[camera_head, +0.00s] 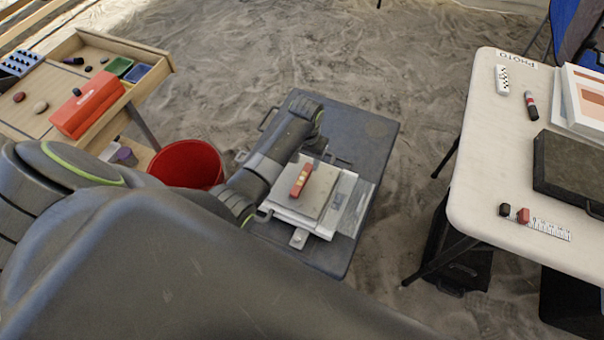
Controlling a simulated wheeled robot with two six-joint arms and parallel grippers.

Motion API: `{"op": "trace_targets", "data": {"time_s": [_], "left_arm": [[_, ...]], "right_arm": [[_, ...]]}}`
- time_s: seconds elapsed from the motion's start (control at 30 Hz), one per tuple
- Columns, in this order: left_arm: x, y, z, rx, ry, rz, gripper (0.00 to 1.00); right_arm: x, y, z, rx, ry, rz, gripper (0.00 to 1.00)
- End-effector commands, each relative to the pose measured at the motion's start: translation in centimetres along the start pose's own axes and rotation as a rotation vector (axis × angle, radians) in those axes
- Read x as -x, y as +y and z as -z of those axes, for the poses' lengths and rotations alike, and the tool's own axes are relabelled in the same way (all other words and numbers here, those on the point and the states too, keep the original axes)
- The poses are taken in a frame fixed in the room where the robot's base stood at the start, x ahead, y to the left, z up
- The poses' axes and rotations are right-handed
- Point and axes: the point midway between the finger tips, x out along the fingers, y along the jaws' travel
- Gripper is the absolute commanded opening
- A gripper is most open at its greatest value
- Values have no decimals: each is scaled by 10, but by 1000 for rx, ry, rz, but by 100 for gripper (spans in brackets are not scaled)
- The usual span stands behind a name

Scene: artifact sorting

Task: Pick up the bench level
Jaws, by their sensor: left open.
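The bench level is a small red bar with a pale yellowish middle (300,180). It lies on a flat grey plate (318,190) on top of a scale-like white device, on a dark case or low table. My left arm reaches in from the left and bends over the far side of the plate. My left gripper (328,157) is open beyond the level, up and to the right of it in the picture, and apart from it. Its fingertips are small and partly hidden by the wrist. My right gripper is not in view.
A red bucket (187,164) stands left of the dark table (370,128). A wooden table (150,52) with a red box (87,104) is at the upper left. A white table (480,150) with a dark case (570,167) is at the right. Sandy floor lies between.

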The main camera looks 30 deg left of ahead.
Motion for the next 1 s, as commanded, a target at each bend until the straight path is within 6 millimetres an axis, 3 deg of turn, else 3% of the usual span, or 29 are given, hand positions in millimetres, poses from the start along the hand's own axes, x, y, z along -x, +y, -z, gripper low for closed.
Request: {"op": "trace_targets", "data": {"time_s": [0.17, 0.5, 0.77, 1.0], "left_arm": [[-11, 0, 0, 0, -1, 0, 49], [-55, 1, 2, 0, -2, 0, 49], [-58, 1, 2, 0, 0, 0, 49], [-57, 1, 2, 0, 0, 0, 22]], "right_arm": [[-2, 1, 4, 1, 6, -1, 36], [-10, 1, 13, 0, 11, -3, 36], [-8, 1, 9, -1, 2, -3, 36], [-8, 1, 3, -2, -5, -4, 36]]}}
